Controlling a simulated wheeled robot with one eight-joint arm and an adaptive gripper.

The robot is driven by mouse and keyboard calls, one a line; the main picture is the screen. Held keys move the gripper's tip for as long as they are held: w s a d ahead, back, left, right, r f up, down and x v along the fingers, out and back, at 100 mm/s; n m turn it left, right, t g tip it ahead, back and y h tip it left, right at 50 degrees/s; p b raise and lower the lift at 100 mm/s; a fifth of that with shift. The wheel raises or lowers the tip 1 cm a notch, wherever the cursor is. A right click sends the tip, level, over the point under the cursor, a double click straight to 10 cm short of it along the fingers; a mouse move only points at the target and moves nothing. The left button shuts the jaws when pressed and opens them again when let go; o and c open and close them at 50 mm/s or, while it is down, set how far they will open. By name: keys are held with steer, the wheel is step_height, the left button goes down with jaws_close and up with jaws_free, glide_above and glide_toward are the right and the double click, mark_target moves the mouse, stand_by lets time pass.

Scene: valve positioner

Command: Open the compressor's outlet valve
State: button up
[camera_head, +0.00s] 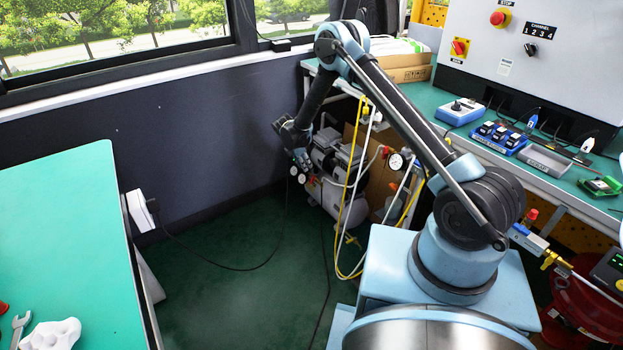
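The compressor (354,211), a silver-grey machine with a tank, stands low on the floor under the bench at the back centre. Small round gauges (302,178) show on its left end. My gripper (300,160) points down at that end, just above or beside the gauges. Whether it touches anything there I cannot tell. The fingers are small and dark, and whether they are open or shut does not show. The outlet valve cannot be made out; the gripper may cover it.
Yellow and white hoses (361,150) hang in front of the compressor. A cardboard box (380,185) stands behind it. The green workbench (433,99) is at right, another green table (65,230) at left. Dark green floor (235,290) between them is mostly clear, with a black cable.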

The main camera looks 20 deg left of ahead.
mark_target(313, 180)
steer(key=x, duration=1)
steer(key=shift+d+f, duration=0.15)
steer(key=shift+f, duration=0.05)
jaws_close()
